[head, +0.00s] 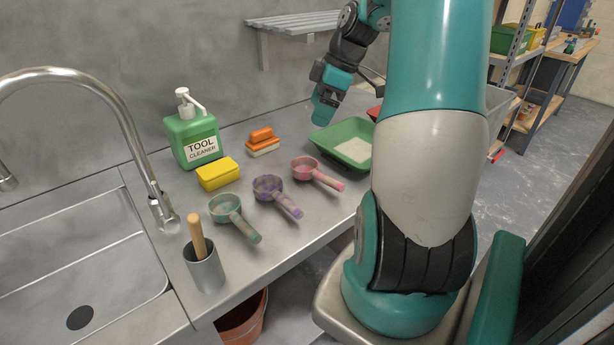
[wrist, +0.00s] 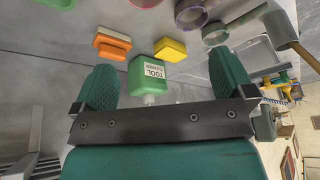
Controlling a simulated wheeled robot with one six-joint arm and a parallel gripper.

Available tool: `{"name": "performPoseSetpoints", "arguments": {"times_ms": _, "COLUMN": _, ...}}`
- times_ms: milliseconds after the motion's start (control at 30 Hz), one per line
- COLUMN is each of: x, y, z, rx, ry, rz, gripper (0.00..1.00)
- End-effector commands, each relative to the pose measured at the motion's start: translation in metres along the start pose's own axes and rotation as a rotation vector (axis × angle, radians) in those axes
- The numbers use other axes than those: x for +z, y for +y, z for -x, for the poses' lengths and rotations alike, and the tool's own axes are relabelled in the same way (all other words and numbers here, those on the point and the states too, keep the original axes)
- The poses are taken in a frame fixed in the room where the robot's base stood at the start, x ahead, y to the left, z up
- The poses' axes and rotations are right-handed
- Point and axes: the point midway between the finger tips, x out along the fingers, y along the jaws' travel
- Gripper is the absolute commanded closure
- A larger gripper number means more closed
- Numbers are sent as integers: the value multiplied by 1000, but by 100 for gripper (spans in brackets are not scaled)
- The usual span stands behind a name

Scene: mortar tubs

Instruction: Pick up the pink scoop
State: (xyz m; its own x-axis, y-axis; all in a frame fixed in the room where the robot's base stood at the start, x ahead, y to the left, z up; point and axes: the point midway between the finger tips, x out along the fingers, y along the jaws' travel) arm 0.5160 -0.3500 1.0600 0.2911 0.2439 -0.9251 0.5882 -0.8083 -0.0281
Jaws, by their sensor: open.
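The pink scoop (head: 308,170) lies on the metal counter in the head view, its handle pointing to the lower right. It is the rightmost of three scoops in a row, beside the purple one (head: 268,188). In the wrist view a pink piece of it shows at the top edge (wrist: 143,3). My gripper (head: 325,110) is raised above the back of the counter, behind the green tub, apart from the scoop. In the wrist view its two teal fingers (wrist: 163,85) are wide apart with nothing between them in their grip.
A green scoop (head: 226,207), yellow sponge (head: 218,174), green cleaner bottle (head: 193,135) and orange-and-white brush or sponge (head: 262,140) stand near the scoops. A green tub (head: 326,139) lies right of the pink scoop. The sink (head: 75,255) and a cup (head: 204,268) are at left.

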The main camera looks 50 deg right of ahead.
Motion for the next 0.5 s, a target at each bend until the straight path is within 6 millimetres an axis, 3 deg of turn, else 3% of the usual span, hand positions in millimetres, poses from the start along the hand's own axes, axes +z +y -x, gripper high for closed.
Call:
{"name": "performPoseSetpoints", "arguments": {"times_ms": 33, "x": 16, "y": 8, "z": 2, "rx": 10, "ry": 3, "rz": -4, "gripper": 0}}
{"name": "performPoseSetpoints", "arguments": {"times_ms": 100, "x": 29, "y": 14, "z": 4, "rx": 21, "ry": 4, "rz": 2, "gripper": 0}}
{"name": "performPoseSetpoints", "arguments": {"times_ms": 233, "x": 36, "y": 18, "z": -7, "rx": 23, "ry": 6, "rz": 9, "gripper": 0}}
{"name": "performPoseSetpoints", "arguments": {"times_ms": 500, "x": 34, "y": 18, "z": -67, "rx": 19, "ry": 5, "rz": 10, "gripper": 0}}
